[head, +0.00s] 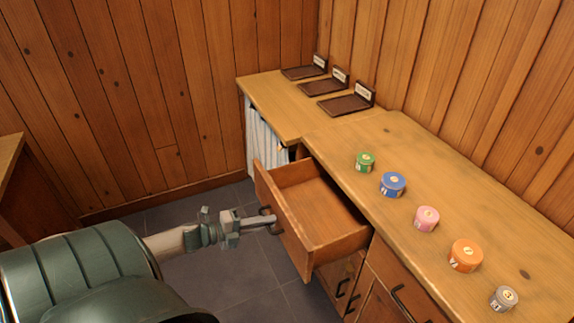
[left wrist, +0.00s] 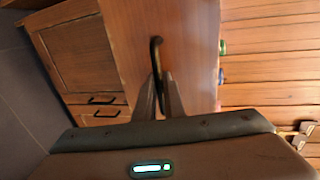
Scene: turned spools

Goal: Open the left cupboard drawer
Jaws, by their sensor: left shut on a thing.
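The left cupboard drawer (head: 318,205) is pulled well out from under the counter, and its inside looks empty. Its dark handle (head: 268,219) is on the front panel. My left gripper (head: 270,220) comes in from the left and is shut on that handle. In the left wrist view the two fingertips (left wrist: 163,84) close around the dark curved handle (left wrist: 156,52), against the wooden drawer front (left wrist: 190,45). My right gripper is in neither view.
On the wooden counter (head: 400,150) stand several spools: green (head: 365,162), blue (head: 392,185), pink (head: 427,219), orange (head: 466,256) and grey (head: 503,299). Three dark labelled trays (head: 346,104) sit at the back. More handled fronts (head: 398,300) are below right. The grey floor (head: 200,275) is clear.

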